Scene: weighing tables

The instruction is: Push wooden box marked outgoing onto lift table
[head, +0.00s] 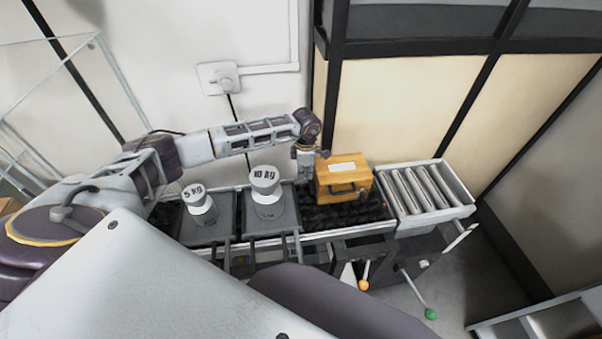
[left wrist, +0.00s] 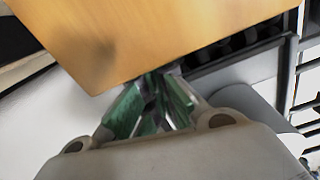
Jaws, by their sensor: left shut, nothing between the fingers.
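The wooden box (head: 331,188) has a white label on top and a dark handle on its front. The label's text is too small to read. The box stands upright on a dark bed (head: 318,221), just left of a roller-topped table (head: 405,212), which appears to be the lift table. My left gripper (head: 306,176) is shut and empty, pointing down at the box's left side. In the left wrist view the box (left wrist: 150,40) fills the top, and the green fingers (left wrist: 160,78) are at its edge; contact is unclear. My right gripper is not in view.
A 5 kg weight (head: 201,206) and a 10 kg weight (head: 266,190) stand on dark plates left of the box. A panelled wall (head: 400,110) rises behind. Levers with orange (head: 363,285) and green (head: 430,313) knobs stick out in front. The rollers are clear.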

